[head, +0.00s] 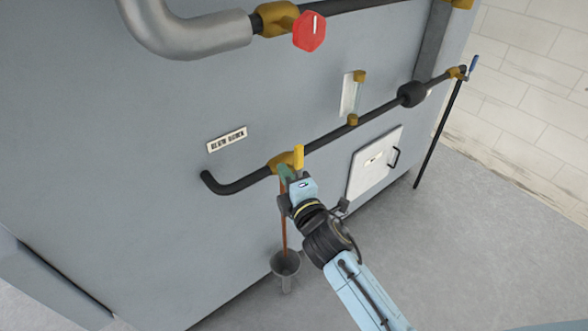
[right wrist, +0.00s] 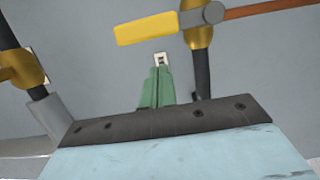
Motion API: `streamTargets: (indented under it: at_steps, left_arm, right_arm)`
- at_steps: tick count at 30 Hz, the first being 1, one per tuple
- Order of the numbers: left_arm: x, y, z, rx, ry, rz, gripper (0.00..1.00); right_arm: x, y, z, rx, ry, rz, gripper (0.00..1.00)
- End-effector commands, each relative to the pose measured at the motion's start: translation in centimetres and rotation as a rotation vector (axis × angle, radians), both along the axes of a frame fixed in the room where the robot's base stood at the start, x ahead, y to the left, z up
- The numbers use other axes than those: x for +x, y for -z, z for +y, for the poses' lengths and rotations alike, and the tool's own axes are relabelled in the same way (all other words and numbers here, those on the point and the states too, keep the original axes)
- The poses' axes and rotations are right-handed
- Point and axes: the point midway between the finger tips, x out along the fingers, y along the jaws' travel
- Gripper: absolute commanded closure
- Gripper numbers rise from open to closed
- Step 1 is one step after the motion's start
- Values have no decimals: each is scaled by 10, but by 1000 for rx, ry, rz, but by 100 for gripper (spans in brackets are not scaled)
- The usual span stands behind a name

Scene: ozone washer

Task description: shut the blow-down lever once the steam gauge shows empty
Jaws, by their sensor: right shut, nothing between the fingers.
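The yellow lever (head: 298,157) sits on a brass valve on the dark pipe, its handle pointing up across the pipe. In the right wrist view the yellow lever (right wrist: 160,28) lies beyond the fingertips, with a visible gap. My right gripper (head: 285,172) is just below and left of the lever; its green fingers (right wrist: 155,88) are shut and empty. A sight glass (head: 358,95) with brass ends and a white backing plate, likely the steam gauge, stands above the pipe; its level is too small to read. My left gripper is out of view.
A nameplate (head: 227,139) is left of the valve. A copper drain pipe (head: 284,220) drops to a grey funnel (head: 285,263). A red knob (head: 309,32) is above. A white hatch (head: 375,160) and a blue-handled valve (head: 473,64) are right.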

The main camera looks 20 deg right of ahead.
Motion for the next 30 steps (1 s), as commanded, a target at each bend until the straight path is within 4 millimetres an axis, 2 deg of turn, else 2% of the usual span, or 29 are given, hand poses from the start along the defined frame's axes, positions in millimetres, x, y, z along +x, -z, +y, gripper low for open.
streamTargets:
  at_steps: [3,7,23,30]
  left_arm:
    - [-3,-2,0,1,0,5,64]
    - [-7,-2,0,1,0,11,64]
    - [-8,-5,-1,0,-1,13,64]
    - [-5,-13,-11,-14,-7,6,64]
  right_arm:
    - [5,-1,-14,-1,-1,-1,100]
    - [7,-1,-21,1,-1,-1,100]
    - [8,-2,-24,15,-1,5,100]
    - [9,-4,-27,59,-1,20,100]
